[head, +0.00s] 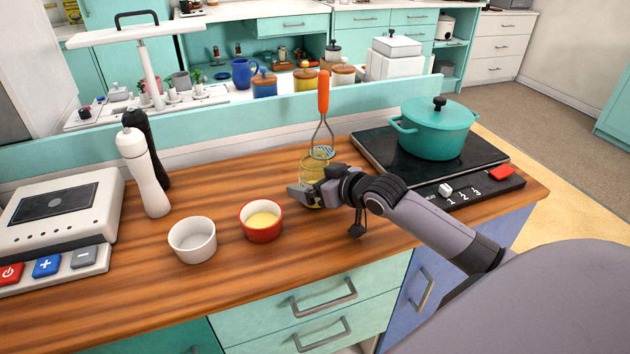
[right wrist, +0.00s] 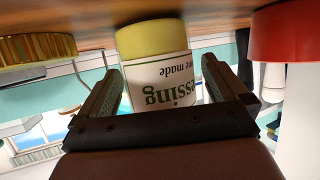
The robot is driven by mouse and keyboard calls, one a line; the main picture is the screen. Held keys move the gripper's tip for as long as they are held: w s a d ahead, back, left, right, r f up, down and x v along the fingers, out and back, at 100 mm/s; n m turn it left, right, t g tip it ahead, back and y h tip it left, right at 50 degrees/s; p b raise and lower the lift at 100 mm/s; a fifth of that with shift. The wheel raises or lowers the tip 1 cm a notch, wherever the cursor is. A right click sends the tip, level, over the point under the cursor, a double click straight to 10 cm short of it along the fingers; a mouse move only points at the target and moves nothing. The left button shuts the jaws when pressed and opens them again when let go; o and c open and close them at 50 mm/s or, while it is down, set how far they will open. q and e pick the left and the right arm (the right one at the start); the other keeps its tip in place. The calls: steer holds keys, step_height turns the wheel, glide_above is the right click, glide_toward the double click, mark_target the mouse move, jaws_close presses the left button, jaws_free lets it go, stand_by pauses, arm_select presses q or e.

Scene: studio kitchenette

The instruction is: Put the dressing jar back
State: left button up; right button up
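The dressing jar (head: 313,163) stands upright on the wooden counter (head: 120,285), partly hidden behind my right gripper (head: 308,193) in the head view. In the right wrist view, which is upside down, the jar (right wrist: 157,75) shows a yellow lower part at the counter and a white label reading "dressing". My right gripper's fingers (right wrist: 165,80) are spread, one at each side of the jar, with a visible gap at the right one. The gripper is low, close above the counter. My left gripper is not in view.
A red bowl (head: 261,222) and a white bowl (head: 192,240) stand left of the gripper. An orange-handled masher (head: 323,95) rises behind the jar. A teal pot (head: 436,130) sits on the hob at right. A gold ribbed object (right wrist: 38,48) is beside the jar.

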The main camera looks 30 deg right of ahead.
steer(key=shift+r, duration=0.25)
arm_select(q)
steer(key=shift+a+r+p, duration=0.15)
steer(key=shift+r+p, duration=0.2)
steer(key=shift+p, duration=0.2)
arm_select(e)
steer(key=v, duration=1.2)
steer(key=shift+f, duration=0.1)
